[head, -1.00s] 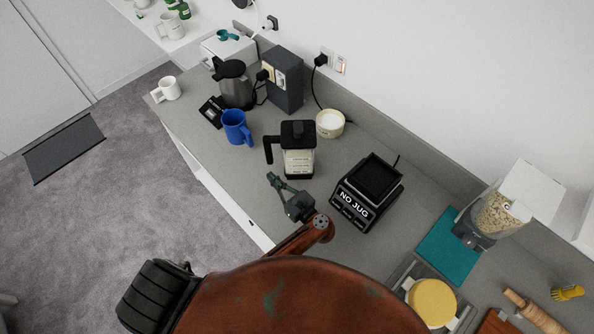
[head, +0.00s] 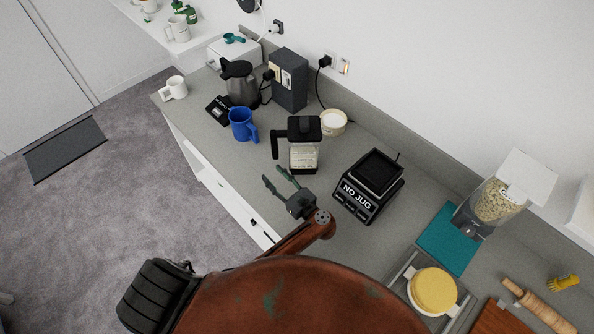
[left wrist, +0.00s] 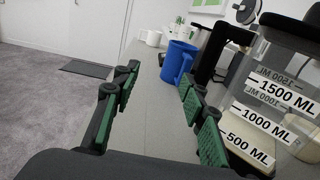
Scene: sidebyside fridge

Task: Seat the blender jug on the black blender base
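The blender jug (head: 304,155), clear with a black lid and a black handle on its left, stands upright on the grey counter. The black blender base (head: 369,184) stands to its right, its top empty and its front reading "NO JUG". My left gripper (head: 281,181) is open and empty, in front of the jug and apart from it. In the left wrist view, the open green-padded fingers (left wrist: 160,100) have bare counter between them. The jug (left wrist: 268,110) is on the right there, with its volume marks showing. My right gripper is not in view.
A blue mug (head: 240,125), a kettle (head: 240,84) and a white tub (head: 333,122) stand near the jug. A teal mat (head: 446,240) with a cereal dispenser (head: 495,202) lies right of the base. The counter's front edge is close to my gripper.

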